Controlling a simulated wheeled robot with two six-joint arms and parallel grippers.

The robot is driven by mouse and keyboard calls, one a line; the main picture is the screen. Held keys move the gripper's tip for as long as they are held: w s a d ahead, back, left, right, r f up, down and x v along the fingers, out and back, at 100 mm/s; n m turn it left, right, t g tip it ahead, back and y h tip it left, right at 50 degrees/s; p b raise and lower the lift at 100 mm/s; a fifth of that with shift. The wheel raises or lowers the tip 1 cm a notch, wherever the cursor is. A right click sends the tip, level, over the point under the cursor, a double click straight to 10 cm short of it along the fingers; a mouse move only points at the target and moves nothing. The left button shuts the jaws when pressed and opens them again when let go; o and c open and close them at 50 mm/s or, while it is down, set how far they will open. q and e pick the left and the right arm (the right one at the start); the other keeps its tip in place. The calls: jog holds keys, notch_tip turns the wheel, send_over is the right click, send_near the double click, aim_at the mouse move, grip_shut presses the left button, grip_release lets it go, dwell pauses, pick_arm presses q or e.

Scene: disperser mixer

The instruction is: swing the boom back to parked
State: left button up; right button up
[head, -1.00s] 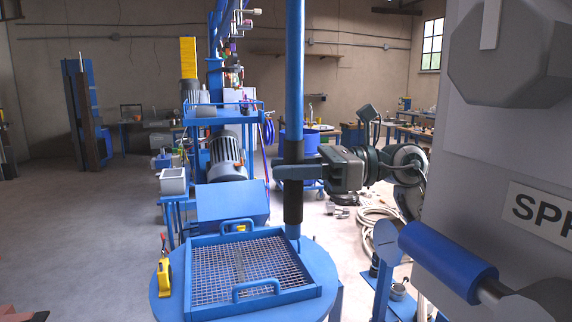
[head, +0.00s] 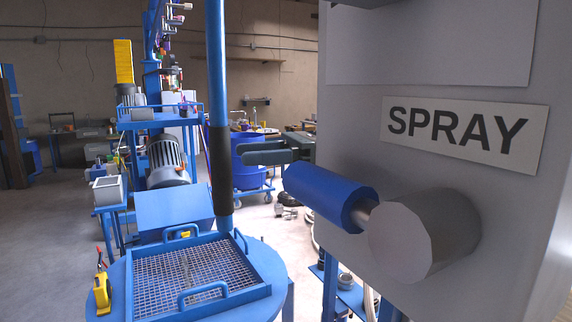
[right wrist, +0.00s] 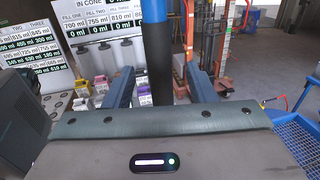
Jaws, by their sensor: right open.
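The boom shows in the head view as an upright blue pole (head: 216,60) with a black sleeve (head: 221,160), beside a round blue table with a mesh tray. My right gripper (head: 243,157) comes in from the right, its fingers level and pointing at the sleeve. It is open, with its fingertips just to the right of the sleeve. In the right wrist view the black sleeve (right wrist: 158,60) shows between the two spread fingers (right wrist: 158,85), seemingly beyond or near their tips. The left gripper is not in view.
A large grey panel with a SPRAY label (head: 456,133) and a blue roller-like handle (head: 325,195) fills the right side, hiding much of my right arm. A mesh tray (head: 268,292) and a yellow tool (head: 102,292) lie on the round table. Open floor shows at left.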

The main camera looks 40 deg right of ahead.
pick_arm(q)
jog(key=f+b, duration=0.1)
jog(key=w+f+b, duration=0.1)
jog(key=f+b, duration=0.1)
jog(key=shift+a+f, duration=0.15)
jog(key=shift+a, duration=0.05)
pick_arm(e)
jog(key=v, duration=0.5)
jog(key=shift+s+d, duration=0.1)
jog(key=shift+d, duration=0.15)
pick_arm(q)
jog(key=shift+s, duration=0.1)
